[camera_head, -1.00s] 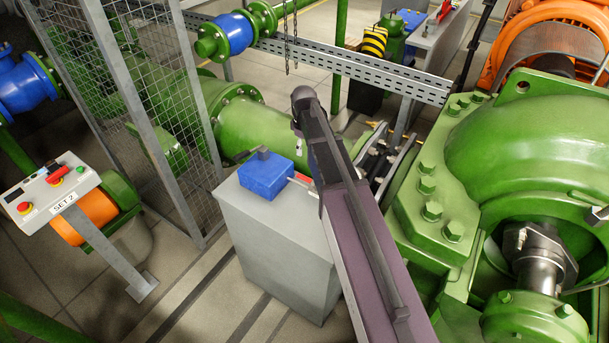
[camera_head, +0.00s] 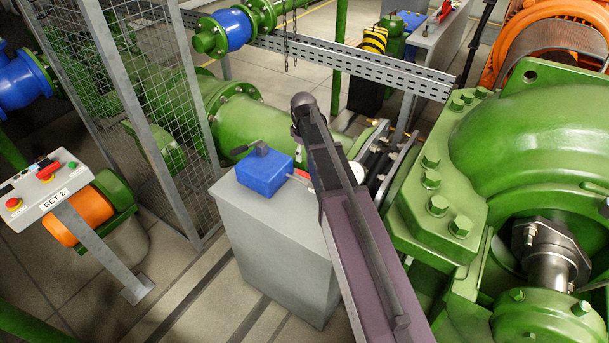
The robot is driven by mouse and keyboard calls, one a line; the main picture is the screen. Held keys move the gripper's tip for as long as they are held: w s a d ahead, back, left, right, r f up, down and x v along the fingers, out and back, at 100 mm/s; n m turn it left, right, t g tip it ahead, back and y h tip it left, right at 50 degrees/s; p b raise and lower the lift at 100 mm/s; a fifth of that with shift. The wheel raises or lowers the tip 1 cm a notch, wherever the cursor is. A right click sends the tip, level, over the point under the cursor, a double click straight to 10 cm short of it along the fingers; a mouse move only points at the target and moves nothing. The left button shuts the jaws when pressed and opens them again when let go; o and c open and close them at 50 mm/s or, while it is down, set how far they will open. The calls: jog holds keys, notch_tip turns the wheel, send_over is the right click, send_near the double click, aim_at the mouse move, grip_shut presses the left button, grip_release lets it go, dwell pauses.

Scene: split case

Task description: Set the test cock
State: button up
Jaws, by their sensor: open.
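A blue valve block (camera_head: 262,174) sits on a grey pedestal (camera_head: 282,240) in the middle of the head view. It appears to be the test cock. A dark lever (camera_head: 248,149) on its top points to the left. A thin light rod and a small red part show at its right side, partly behind my arm. My arm crosses the view from the bottom up to a dark joint just right of the block. My gripper cannot be made out; the arm hides that area.
A green pump casing (camera_head: 519,135) fills the right side. A mesh fence (camera_head: 155,60) stands left of the pedestal. A tilted control panel marked SET 2 (camera_head: 44,188) is at the far left. A perforated rail (camera_head: 370,67) crosses behind. Floor is open left of the pedestal.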

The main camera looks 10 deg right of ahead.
aim_at(303, 173)
jog(key=shift+f+b, duration=3.95)
jog(key=shift+f, duration=0.3)
grip_shut()
jog(key=shift+d, duration=0.25)
jog(key=shift+a, duration=0.4)
